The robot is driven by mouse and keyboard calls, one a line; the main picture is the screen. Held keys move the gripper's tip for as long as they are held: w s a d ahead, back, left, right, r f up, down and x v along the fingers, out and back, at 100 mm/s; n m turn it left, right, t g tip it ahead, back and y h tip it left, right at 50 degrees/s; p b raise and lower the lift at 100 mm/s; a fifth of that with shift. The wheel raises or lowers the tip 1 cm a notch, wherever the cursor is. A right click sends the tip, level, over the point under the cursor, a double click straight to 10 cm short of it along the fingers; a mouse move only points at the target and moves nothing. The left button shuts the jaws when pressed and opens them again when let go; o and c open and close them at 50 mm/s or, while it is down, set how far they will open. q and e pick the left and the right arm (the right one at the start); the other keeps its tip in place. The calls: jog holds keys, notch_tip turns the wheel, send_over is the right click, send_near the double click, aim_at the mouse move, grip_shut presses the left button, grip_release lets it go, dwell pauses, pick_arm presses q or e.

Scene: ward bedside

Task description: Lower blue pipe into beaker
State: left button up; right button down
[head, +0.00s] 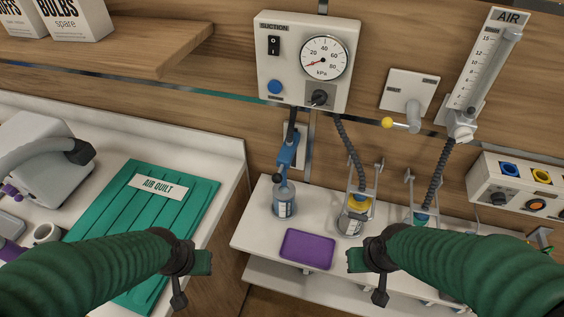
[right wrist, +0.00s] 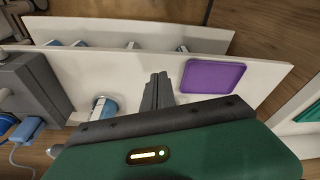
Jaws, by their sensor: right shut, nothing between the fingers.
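The blue pipe (head: 287,153) hangs upright below the suction unit in the head view. Its narrow lower end is at the mouth of the clear beaker (head: 284,204), which has a white label and blue contents. I cannot tell how far the pipe tip is inside. The beaker stands on the white shelf. My left gripper (head: 203,262) is in front and to the left, apart from both; its finger opening is unclear. My right gripper (head: 356,260) is in front and to the right, apart from both. Its fingers (right wrist: 157,90) are shut and empty in the right wrist view.
A purple tray (head: 307,249) lies on the white shelf (head: 258,233) between my grippers. A yellow-topped jar (head: 352,219) in a bracket stands right of the beaker. The suction unit (head: 304,62) is on the wall above. A green air quilt (head: 150,215) lies at left.

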jog(key=w+a+r+p, duration=0.1)
jog(key=w+r+p, duration=0.1)
jog(key=r+p, duration=1.05)
jog(key=w+a+r+p, duration=0.2)
jog(key=w+r+p, duration=0.1)
jog(key=r+p, duration=0.9)
jog(key=w+a+r+m+g+y+b, duration=0.1)
jog(key=w+a+r, duration=0.4)
jog(key=w+a, duration=0.7)
jog(key=a+m+g+y, duration=0.1)
jog(key=m, duration=0.1)
jog(key=shift+w+a+r+m+b, duration=0.2)
jog(key=shift+w+a+m+b, duration=0.1)
jog(key=shift+a+b, duration=0.1)
